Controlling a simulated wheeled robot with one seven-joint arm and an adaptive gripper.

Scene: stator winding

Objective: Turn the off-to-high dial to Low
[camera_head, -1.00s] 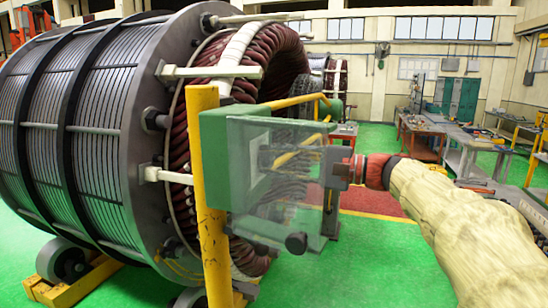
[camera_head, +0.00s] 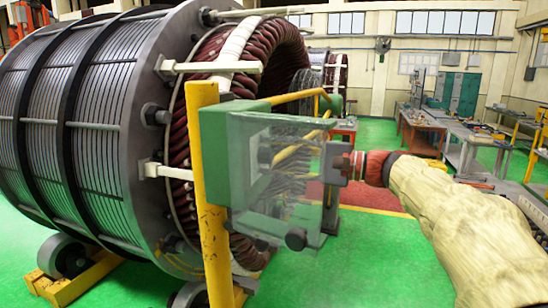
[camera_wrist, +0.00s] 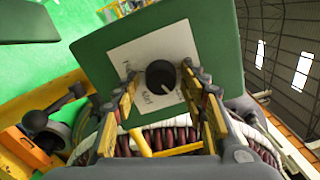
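The black round dial (camera_wrist: 160,74) sits on a white label (camera_wrist: 150,55) on the face of a green control box (camera_wrist: 98,38). A pale pointer mark shows at the dial's lower right. The label's lettering is small, tilted and partly covered, so I cannot tell which setting the mark points to. My gripper (camera_wrist: 161,76) is open, with one finger on each side of the dial; I see no clear contact. In the head view the green box (camera_head: 214,150) is on a yellow post, and my gripper's grey body is at its right, behind a clear panel (camera_head: 300,215).
A large stator (camera_head: 85,130) with dark red windings stands behind the box at left. A yellow post (camera_head: 208,240) and yellow rail (camera_head: 295,97) are close by. Workbenches (camera_head: 470,135) stand at back right. Green floor is open at the front.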

